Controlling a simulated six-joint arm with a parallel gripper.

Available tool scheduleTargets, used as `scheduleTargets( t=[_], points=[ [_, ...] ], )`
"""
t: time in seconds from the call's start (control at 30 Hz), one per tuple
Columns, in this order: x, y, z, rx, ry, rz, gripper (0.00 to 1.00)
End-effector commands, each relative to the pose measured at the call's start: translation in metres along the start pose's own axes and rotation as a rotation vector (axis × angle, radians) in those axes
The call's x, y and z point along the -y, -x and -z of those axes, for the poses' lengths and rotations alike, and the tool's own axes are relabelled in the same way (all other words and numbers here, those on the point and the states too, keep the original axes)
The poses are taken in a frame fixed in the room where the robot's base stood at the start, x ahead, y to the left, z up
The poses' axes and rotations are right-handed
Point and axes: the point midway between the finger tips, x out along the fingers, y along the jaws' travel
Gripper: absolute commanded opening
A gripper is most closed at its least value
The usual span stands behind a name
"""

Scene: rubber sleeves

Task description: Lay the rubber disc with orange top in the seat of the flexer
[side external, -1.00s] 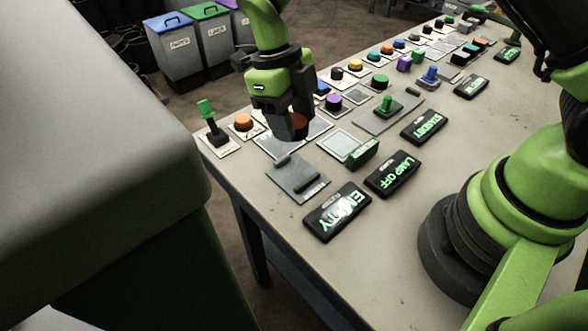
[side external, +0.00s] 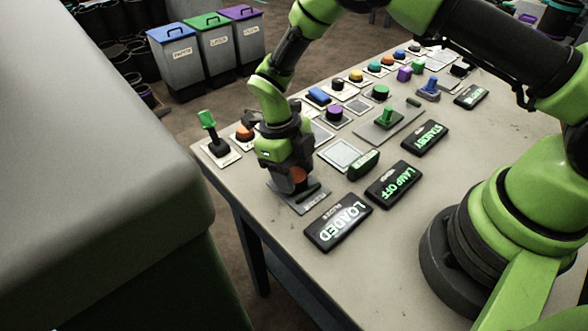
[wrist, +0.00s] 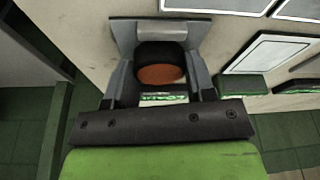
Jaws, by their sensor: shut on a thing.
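The rubber disc with the orange top (wrist: 162,75) has a dark side and sits between the jaws of my gripper (wrist: 162,82) in the wrist view. In the side view the disc (side external: 298,174) shows as a small orange patch between the fingers of my gripper (side external: 292,180). My gripper is shut on the disc, low over the flexer (side external: 305,204), a grey plate near the table's front left corner. The seat itself is mostly hidden by the fingers.
Signs reading LAMP OFF (side external: 393,184) and STANDBY (side external: 425,138) lie to the right. A white-topped pad (side external: 341,155) with a green block (side external: 363,165) is close by. A green-topped lever (side external: 209,125) stands at the left edge. Several coloured buttons line the back.

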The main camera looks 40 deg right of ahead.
Motion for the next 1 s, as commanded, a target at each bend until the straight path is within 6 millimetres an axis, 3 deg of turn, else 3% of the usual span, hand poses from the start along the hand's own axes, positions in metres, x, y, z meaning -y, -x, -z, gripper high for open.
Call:
scheduleTargets(
  t=[0.07,0.1,0.2,0.57,1.0],
  points=[
    [0.0,-0.003,-0.001,-0.001,0.0,0.0,0.27],
    [0.0,-0.002,-0.001,0.0,0.0,0.0,0.59],
    [0.0,-0.002,-0.001,0.0,0.0,0.0,0.76],
    [0.0,0.007,0.0,0.002,0.0,0.0,0.76],
    [0.0,0.096,0.0,0.005,-0.001,0.001,0.76]
  ],
)
